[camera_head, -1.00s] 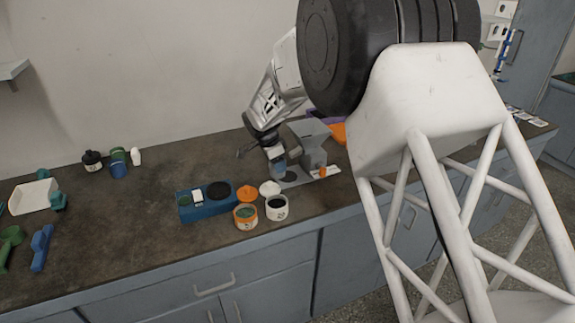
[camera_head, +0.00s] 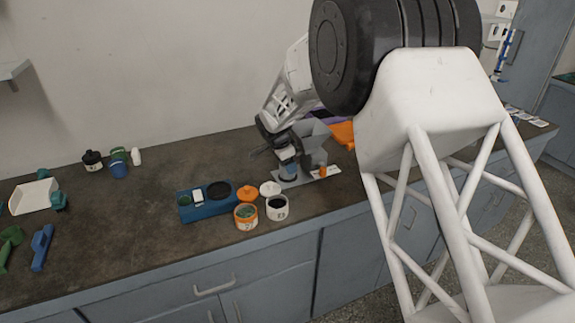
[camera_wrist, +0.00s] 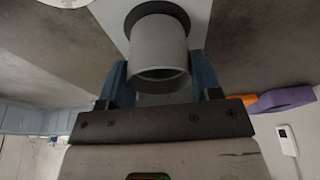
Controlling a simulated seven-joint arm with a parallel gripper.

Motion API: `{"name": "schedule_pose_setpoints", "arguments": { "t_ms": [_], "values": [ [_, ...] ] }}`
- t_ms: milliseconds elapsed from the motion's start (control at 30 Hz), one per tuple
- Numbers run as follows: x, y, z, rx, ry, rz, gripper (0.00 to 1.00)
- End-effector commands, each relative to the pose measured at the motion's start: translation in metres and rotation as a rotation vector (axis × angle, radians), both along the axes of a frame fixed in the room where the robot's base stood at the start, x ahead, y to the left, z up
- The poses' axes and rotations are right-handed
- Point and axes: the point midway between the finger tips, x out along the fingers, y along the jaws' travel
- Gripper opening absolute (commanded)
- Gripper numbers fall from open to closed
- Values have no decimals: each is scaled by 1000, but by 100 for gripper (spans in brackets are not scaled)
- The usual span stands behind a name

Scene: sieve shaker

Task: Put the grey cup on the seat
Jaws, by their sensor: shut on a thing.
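The grey cup (camera_wrist: 158,58) is upright between the two blue fingers of my gripper (camera_wrist: 160,78) in the wrist view. My gripper is shut on it. The seat (camera_wrist: 180,12) shows as a dark round patch behind the cup's far end, on a light plate (camera_wrist: 112,18). The cup covers most of the seat, and I cannot tell whether it touches it. In the head view my gripper (camera_head: 288,168) is over the left part of the grey base plate (camera_head: 308,177) of the device with a hopper. The cup is not clearly visible there.
The device's grey hopper (camera_head: 314,131) stands close to the right of my gripper. A blue tray (camera_head: 207,212), an orange-banded jar (camera_head: 246,217) and a white jar (camera_head: 277,208) stand in front. The counter's middle left is clear.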

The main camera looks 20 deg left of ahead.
Motion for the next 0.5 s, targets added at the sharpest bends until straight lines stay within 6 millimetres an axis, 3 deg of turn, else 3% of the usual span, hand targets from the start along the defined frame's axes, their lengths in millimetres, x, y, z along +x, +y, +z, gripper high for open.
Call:
{"name": "schedule_pose_setpoints", "arguments": {
  "t_ms": [500],
  "values": [
    [0, 0, -7, 0, 0, 0, 30]
  ]
}}
